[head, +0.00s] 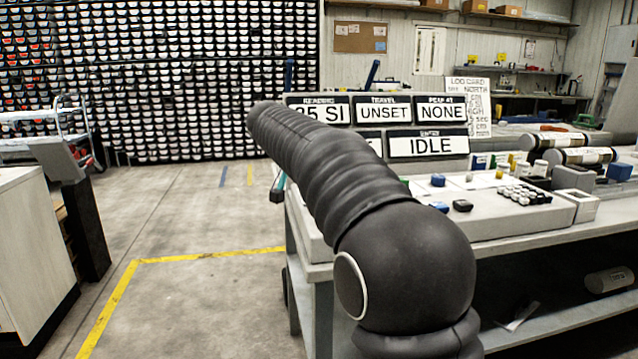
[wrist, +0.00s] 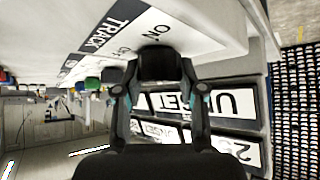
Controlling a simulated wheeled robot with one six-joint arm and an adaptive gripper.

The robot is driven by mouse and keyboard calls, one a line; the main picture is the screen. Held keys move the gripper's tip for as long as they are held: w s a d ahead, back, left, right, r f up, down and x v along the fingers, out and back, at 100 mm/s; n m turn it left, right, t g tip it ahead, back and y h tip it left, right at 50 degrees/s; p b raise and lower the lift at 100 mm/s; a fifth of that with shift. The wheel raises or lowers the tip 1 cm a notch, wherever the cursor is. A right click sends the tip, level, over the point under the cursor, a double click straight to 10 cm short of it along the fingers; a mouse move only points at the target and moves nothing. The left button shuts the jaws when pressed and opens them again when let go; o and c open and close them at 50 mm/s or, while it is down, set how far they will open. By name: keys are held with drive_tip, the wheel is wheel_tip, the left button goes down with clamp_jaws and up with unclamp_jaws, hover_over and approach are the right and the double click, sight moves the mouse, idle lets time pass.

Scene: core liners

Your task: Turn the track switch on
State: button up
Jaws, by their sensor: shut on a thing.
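In the wrist view, a white label plate (wrist: 180,32) on a pale panel reads TRACK, with partly covered position words beside it. My gripper (wrist: 160,76) is at this plate, its two dark fingers on either side of a dark block that looks like the track switch (wrist: 158,60). The fingers are shut on it. The switch's exact turn angle cannot be told, since the fingers cover much of it. In the head view, my arm hides the switch and nearly all of the gripper.
In the head view, signs reading UNSET (head: 384,112) and IDLE (head: 428,146) stand on the workbench (head: 545,238). A keypad (head: 522,196), core tubes (head: 582,156) and small blocks lie to the right. The floor (head: 190,300) left of the bench is clear.

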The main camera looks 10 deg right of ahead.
drive_tip(key=o, duration=1.1)
drive_tip(key=shift+f, duration=0.1)
drive_tip(key=shift+o, duration=0.2)
drive_tip(key=v, duration=1.2)
drive_tip(key=shift+a, duration=0.15)
